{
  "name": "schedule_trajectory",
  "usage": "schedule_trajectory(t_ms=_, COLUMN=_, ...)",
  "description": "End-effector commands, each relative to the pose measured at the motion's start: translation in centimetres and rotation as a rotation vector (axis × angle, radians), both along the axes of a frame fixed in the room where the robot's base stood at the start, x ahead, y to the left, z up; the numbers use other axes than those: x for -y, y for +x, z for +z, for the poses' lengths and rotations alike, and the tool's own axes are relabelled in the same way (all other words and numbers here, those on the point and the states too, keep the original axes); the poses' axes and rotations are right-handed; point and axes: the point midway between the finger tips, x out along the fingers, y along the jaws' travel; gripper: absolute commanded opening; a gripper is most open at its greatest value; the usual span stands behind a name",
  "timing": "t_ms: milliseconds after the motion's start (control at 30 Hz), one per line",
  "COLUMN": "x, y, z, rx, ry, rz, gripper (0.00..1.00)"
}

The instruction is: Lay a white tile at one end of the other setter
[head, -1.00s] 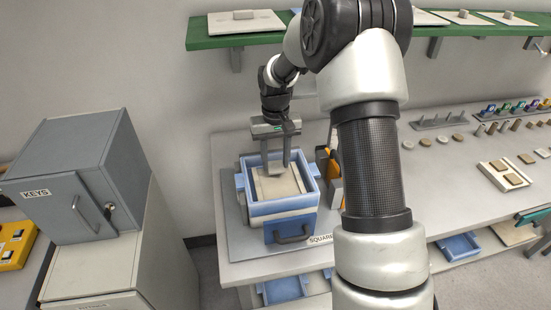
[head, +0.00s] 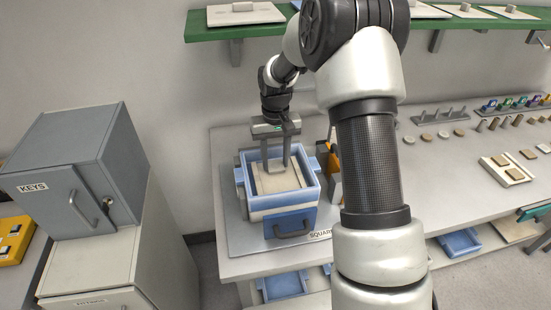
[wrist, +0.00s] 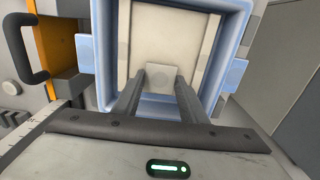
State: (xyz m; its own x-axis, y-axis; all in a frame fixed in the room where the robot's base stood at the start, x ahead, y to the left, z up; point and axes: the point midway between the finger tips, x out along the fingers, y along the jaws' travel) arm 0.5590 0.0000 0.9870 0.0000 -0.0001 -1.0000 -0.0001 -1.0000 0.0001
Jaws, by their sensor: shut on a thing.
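My gripper (head: 276,165) reaches down into the open-topped blue box (head: 283,211) on the bench. In the wrist view my gripper (wrist: 160,82) is shut on a small whitish square tile (wrist: 160,76) between its fingertips. A larger pale slab (wrist: 168,25), perhaps a setter, lies inside the blue box below the tile. It also shows in the head view (head: 290,182). I cannot tell whether the tile touches the slab.
The box's walls stand close around my fingers. An orange part (head: 334,165) stands just right of the box. A grey key cabinet (head: 70,170) stands at the left, and a green shelf (head: 235,32) runs above. Small pegs and discs (head: 443,134) occupy the bench's back right.

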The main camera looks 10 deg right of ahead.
Motion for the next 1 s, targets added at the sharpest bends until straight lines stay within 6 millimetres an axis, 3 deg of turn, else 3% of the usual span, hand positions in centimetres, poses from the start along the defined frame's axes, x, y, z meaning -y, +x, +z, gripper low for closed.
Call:
schedule_trajectory(t_ms=200, x=0.0, y=0.0, z=-0.3, rx=0.0, ry=0.0, rz=0.0, gripper=0.16)
schedule_trajectory(t_ms=233, x=0.0, y=0.0, z=-0.3, rx=0.0, ry=0.0, rz=0.0, gripper=0.4)
schedule_trajectory(t_ms=367, x=0.0, y=0.0, z=-0.3, rx=0.0, ry=0.0, rz=0.0, gripper=0.6)
schedule_trajectory(t_ms=733, x=0.0, y=0.1, z=0.3, rx=0.002, ry=0.0, rz=0.0, gripper=0.6)
schedule_trajectory(t_ms=867, x=0.0, y=0.1, z=2.2, rx=0.005, ry=0.0, rz=0.0, gripper=0.6)
schedule_trajectory(t_ms=1000, x=0.0, y=0.1, z=5.5, rx=0.006, ry=-0.001, rz=0.0, gripper=0.6)
